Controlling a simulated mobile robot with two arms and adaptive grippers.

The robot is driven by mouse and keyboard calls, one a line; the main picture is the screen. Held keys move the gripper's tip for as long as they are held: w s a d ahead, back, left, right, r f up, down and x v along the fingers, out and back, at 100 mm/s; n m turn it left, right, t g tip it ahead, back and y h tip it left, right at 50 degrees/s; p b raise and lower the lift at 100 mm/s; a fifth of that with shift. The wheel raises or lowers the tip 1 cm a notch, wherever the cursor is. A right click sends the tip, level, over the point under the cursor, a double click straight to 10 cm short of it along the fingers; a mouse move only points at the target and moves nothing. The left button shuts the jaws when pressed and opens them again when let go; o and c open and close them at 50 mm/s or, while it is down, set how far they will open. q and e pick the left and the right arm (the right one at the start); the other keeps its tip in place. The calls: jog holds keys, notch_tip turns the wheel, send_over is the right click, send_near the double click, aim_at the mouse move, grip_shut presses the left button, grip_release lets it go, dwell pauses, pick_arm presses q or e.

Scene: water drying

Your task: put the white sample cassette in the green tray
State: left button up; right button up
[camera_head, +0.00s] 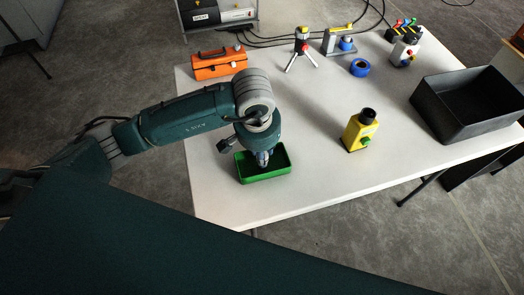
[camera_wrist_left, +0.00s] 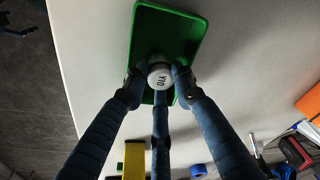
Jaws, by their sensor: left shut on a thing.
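The green tray (camera_head: 266,177) stands near the front left edge of the white table, and it fills the top middle of the left wrist view (camera_wrist_left: 165,28). My left gripper (camera_head: 263,158) points down over the tray, its fingertips low at the tray's opening. In the left wrist view its fingers close around a small white piece with dark lettering on its round end, seemingly the white sample cassette (camera_wrist_left: 160,78). The piece lies over the tray in that view; I cannot tell whether it touches the tray floor. In the head view the fingers hide it. My right gripper does not show.
A yellow device (camera_head: 358,132) with a black top stands right of the tray. A large dark bin (camera_head: 465,122) is at the table's right. An orange toolbox (camera_head: 218,66), a small tripod (camera_head: 301,50) and blue tape (camera_head: 359,68) stand farther back. The table's middle is clear.

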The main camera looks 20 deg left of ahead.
pick_arm(q)
jog(key=shift+f, duration=0.2)
jog(key=o, duration=1)
jog(key=shift+r, duration=0.1)
jog(key=shift+c, duration=0.2)
jog(key=shift+r, duration=0.45)
notch_tip(320, 180, up, 11)
jog(key=s+b, duration=0.2)
jog(key=shift+a+r, duration=0.1)
